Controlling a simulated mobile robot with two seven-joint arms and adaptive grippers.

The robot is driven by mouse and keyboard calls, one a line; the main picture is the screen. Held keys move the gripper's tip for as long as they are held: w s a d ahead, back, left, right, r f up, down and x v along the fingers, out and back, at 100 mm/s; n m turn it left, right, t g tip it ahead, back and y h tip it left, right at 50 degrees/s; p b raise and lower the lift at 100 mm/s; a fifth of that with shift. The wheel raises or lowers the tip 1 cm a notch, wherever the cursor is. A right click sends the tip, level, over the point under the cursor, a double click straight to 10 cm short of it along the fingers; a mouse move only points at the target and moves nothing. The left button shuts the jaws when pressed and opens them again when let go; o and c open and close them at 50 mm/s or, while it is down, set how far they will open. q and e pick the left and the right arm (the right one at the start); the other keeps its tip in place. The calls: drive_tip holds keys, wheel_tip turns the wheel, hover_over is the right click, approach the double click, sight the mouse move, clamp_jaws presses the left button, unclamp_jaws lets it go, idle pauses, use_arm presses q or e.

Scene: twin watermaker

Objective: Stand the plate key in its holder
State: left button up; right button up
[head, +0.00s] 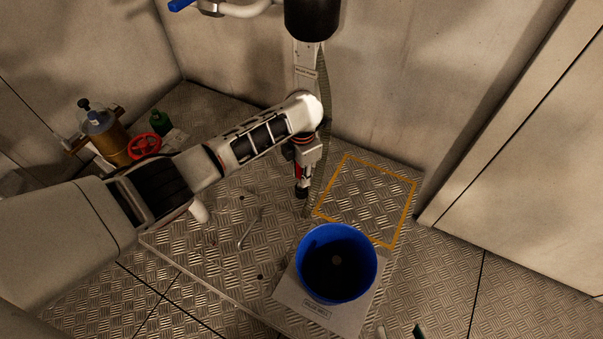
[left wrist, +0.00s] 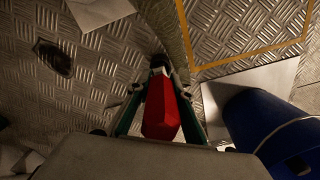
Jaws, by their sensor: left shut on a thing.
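My left gripper (head: 302,188) is low over the metal floor plate, in front of the hose. It is shut on a red thing with a black end, which appears to be the plate key (head: 298,171). In the left wrist view the red body (left wrist: 160,108) sits between the two green fingers (left wrist: 161,88), its dark end pointing away from me. I cannot tell whether that end touches anything. I cannot clearly make out the holder. My right gripper (head: 400,332) shows only its two separate fingertips at the bottom edge, with nothing visible between them.
A blue bucket (head: 313,244) stands on a pale labelled plate (head: 302,302) close by. A yellow outlined square (head: 381,243) marks the floor to the right. A spanner-like tool (head: 250,229) lies left of the gripper. A brass cylinder (head: 111,142) and red handwheel (head: 144,146) stand further left.

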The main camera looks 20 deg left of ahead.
use_arm(q)
drive_tip(key=shift+s+f, duration=0.15)
drive_tip(key=shift+f, duration=0.1)
use_arm(e)
drive_tip(key=shift+s+a+f, duration=0.1)
drive_tip(key=shift+s+f, duration=0.3)
drive_tip(key=shift+f, duration=0.25)
use_arm(q)
drive_tip(key=shift+r+p, duration=0.65)
drive_tip(key=shift+r, duration=0.6)
use_arm(e)
drive_tip(key=shift+w+r, duration=0.35)
drive_tip(key=shift+r, duration=0.3)
drive_tip(key=shift+w+r, duration=0.3)
drive_tip(key=shift+r, duration=0.3)
drive_tip(key=shift+w+r+t, duration=0.15)
drive_tip(key=shift+r+t, duration=0.1)
drive_tip(key=shift+t, duration=0.05)
use_arm(q)
drive_tip(key=shift+f+b, duration=0.4)
drive_tip(key=shift+f, duration=0.75)
use_arm(e)
drive_tip(key=shift+s+f, duration=0.25)
drive_tip(key=shift+f, duration=0.25)
drive_tip(key=shift+s+f, duration=0.2)
drive_tip(key=shift+f, duration=0.25)
